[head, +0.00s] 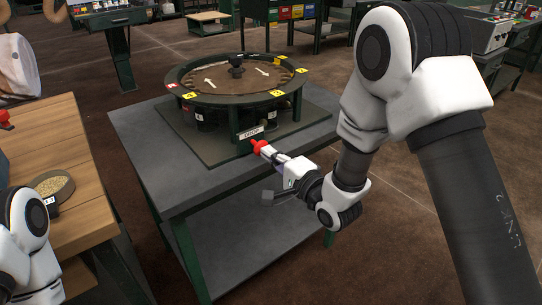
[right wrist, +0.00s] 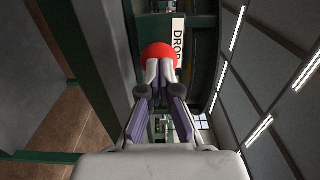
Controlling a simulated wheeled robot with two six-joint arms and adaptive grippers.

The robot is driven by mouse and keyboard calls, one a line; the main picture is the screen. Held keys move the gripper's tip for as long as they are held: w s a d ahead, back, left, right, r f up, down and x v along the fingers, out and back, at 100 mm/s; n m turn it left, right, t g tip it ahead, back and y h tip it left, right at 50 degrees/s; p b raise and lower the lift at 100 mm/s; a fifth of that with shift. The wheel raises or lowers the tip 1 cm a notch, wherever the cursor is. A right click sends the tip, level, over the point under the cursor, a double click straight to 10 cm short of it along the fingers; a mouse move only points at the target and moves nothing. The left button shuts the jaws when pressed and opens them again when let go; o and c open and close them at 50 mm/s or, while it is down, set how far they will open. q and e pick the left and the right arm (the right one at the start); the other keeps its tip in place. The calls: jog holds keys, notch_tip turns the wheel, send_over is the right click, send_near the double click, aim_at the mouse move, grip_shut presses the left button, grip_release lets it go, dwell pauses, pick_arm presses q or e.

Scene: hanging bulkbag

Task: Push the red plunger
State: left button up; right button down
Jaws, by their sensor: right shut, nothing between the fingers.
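The red plunger (head: 258,145) has a round knob at the front of the round turntable device (head: 190,94), just under a white label. In the right wrist view the red knob (right wrist: 158,51) sits straight ahead, beside a label reading "DROP". My right gripper (head: 273,154) is shut and empty, its tips at the knob. In the right wrist view the closed fingertips (right wrist: 160,72) overlap the knob's lower edge; I cannot tell whether they touch it. The plunger's stem is hidden. My left arm shows at the lower left, but its gripper is out of view.
The device stands on a dark base plate on a grey table (head: 150,133) with a lower shelf. A wooden table (head: 75,150) with a round bowl (head: 52,186) of grains stands at the left. Other workbenches stand at the back. Brown floor lies between the tables.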

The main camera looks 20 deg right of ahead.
jog(key=p+x, duration=0.1)
jog(key=x, duration=0.2)
dwell(0.4)
jog(key=shift+r, duration=0.15)
dwell(0.5)
